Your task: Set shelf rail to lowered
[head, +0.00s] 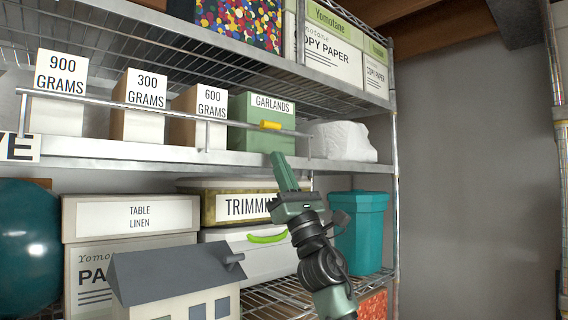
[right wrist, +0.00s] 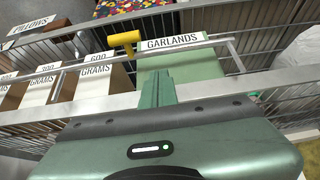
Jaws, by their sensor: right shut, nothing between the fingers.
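The shelf rail (head: 230,121) is a thin metal bar on short posts along the front of the middle shelf. It stands above the shelf edge, in front of the labelled boxes, and has a yellow grip (head: 270,125). The yellow grip also shows in the right wrist view (right wrist: 125,40). My right gripper (head: 280,156) points up, just below the rail and yellow grip, apart from them. Its fingers are together and empty; they show against the green box in the right wrist view (right wrist: 157,75). My left gripper is not in view.
Behind the rail stand weight-labelled boxes (head: 138,125), the green garlands box (head: 248,137) and a white lump (head: 344,142). Below are a trimmings box (head: 228,187), a teal bin (head: 361,230) and a model house (head: 175,270). A shelf upright (head: 395,170) stands at right.

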